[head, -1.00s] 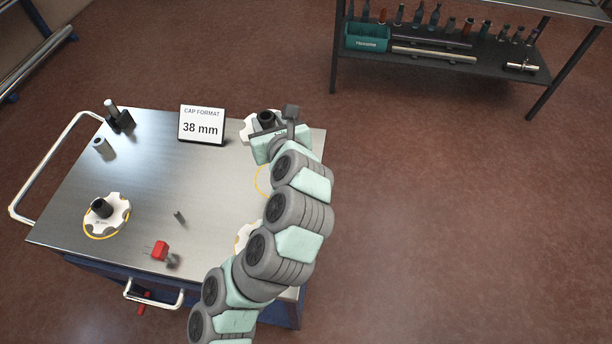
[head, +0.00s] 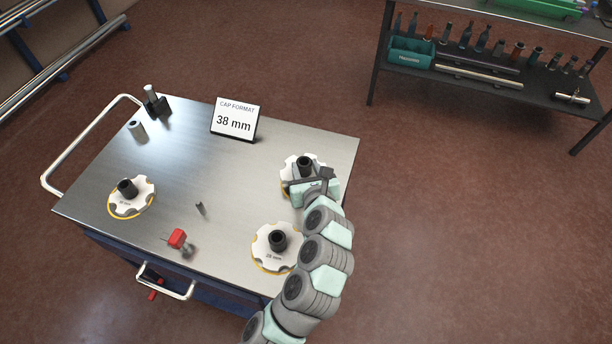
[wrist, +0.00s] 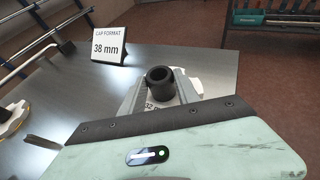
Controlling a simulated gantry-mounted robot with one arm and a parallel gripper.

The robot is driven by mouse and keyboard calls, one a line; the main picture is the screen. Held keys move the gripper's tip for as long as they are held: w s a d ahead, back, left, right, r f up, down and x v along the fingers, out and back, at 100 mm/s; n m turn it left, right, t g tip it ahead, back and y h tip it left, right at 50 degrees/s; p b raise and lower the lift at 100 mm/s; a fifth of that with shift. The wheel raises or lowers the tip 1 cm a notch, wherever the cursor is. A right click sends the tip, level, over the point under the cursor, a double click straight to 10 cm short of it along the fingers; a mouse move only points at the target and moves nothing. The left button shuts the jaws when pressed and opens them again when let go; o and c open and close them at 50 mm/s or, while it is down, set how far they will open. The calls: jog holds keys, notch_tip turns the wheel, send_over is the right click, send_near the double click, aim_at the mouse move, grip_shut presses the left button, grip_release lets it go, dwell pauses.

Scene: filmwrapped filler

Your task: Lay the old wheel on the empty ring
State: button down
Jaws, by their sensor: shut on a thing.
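My gripper (head: 314,184) is shut on a white notched wheel (head: 292,166) with a black hub at the right of the cart top. In the wrist view the wheel's black hub (wrist: 160,84) stands upright between the jaws, and a partly covered label seems to read 32 mm. A bit of yellow ring (head: 284,188) shows at the wheel's left edge; the rest is hidden. The wheel is over that ring, but I cannot tell whether it touches the top. Two similar wheels lie on yellow rings: one at left (head: 144,188), one marked 28 mm at front (head: 262,243).
A "CAP FORMAT 38 mm" sign (head: 235,120) stands at the back of the steel cart top (head: 195,160). A red-handled tool (head: 177,239), a small pin (head: 200,208), a grey cylinder (head: 137,129) and a black block with a post (head: 156,105) stand around.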

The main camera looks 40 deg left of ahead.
aim_at(306, 176)
jog(key=shift+f, duration=1.55)
jog(key=shift+f, duration=0.15)
jog(key=c, duration=0.9)
grip_release()
